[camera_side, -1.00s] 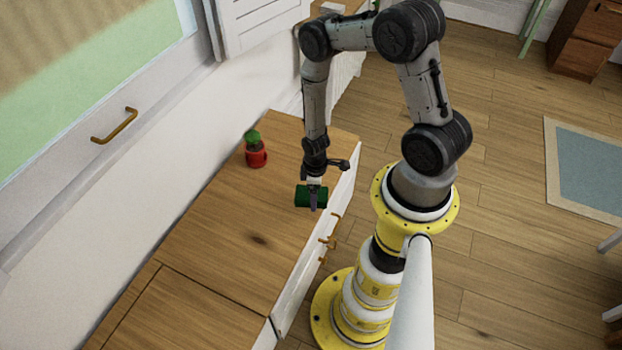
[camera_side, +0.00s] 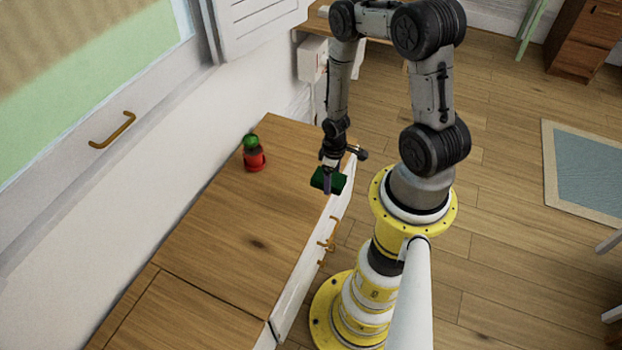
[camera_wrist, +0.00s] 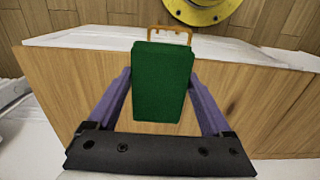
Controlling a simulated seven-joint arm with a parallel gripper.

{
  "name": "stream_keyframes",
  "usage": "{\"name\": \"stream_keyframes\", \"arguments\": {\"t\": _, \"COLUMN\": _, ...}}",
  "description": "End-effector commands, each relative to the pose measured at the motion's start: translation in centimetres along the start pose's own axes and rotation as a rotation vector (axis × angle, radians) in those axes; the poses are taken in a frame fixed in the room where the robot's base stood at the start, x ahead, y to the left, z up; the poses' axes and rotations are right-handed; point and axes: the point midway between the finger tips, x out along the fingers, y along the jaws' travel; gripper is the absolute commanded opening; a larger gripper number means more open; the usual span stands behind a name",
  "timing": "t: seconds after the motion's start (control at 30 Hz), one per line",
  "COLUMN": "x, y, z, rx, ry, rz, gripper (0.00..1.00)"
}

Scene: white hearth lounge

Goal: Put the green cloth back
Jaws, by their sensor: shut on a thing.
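The green cloth (camera_side: 330,180) is a small dark green block shape. My gripper (camera_side: 327,183) is shut on it and holds it near the front edge of the wooden cabinet top (camera_side: 235,225). In the wrist view the cloth (camera_wrist: 162,82) sits between the two purple fingers of my gripper (camera_wrist: 163,100), and the cabinet top (camera_wrist: 70,85) lies beyond it. How high the cloth is above the top is hard to tell.
A red jar with a green top (camera_side: 254,156) stands on the cabinet top near the wall. Brass handles (camera_side: 329,235) stick out from the white cabinet front. The rest of the cabinet top is clear. A wall panel with a brass handle (camera_side: 113,130) is on the left.

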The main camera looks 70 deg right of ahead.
Motion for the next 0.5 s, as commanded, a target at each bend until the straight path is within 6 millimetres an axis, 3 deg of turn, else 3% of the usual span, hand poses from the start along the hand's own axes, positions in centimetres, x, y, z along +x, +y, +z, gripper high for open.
{"name": "stream_keyframes", "arguments": {"t": 0.5, "x": 2.8, "y": 3.6, "z": -4.9, "rx": -0.002, "ry": -0.001, "rz": -0.001, "gripper": 0.0}}
